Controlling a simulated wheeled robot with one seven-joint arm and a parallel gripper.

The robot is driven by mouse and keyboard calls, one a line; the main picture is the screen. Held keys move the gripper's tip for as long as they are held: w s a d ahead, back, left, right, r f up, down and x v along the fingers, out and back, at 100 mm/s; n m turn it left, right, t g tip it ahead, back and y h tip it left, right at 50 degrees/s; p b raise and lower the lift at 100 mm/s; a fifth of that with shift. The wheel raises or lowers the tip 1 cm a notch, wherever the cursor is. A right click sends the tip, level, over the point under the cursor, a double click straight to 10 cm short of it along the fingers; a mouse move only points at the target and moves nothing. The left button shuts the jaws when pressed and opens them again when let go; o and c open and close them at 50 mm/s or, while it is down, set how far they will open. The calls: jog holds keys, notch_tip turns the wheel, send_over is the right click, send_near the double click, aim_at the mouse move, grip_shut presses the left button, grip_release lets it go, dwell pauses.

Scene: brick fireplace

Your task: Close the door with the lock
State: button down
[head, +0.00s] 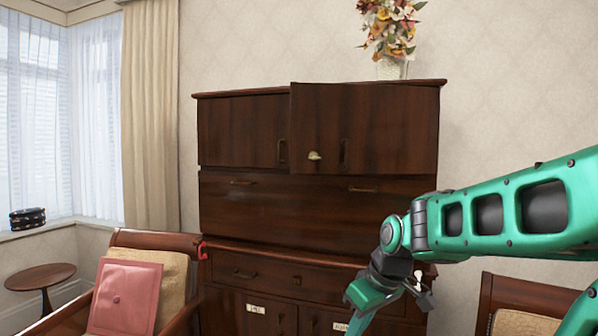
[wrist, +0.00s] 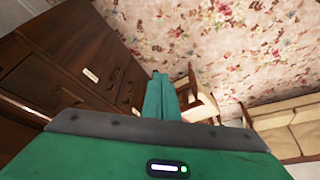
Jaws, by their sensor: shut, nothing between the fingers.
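The dark wooden cabinet (head: 250,215) stands against the wall in the head view. My gripper (head: 368,298) is low at the right in front of the cabinet, well below the lock, pointing downward. In the wrist view its green fingers (wrist: 160,85) are together and empty. The lock cannot be made out in the wrist view.
A vase of flowers (head: 391,67) stands on the cabinet top. A chair with a pink cushion (head: 125,297) is at the lower left, and another chair (head: 525,298) at the lower right. The space before the upper doors looks clear.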

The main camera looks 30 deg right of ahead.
jog(key=w+d+r+n+t, duration=0.3)
jog(key=w+r+n+t, duration=0.15)
jog(key=w+r, duration=0.45)
jog(key=n+t+y, duration=0.4)
jog(key=n+t, duration=0.5)
jog(key=n, duration=0.7)
send_near(294, 166)
jog(key=a+v, duration=0.2)
jog(key=v, duration=0.5)
jog(key=shift+g, duration=0.25)
jog(key=x, duration=0.7)
jog(key=d+x, duration=0.1)
jog(key=x, duration=0.3)
jog(key=shift+w+r, duration=0.1)
jog(key=shift+r, duration=0.2)
jog(key=shift+w+d, duration=0.35)
jog(key=shift+w, duration=0.25)
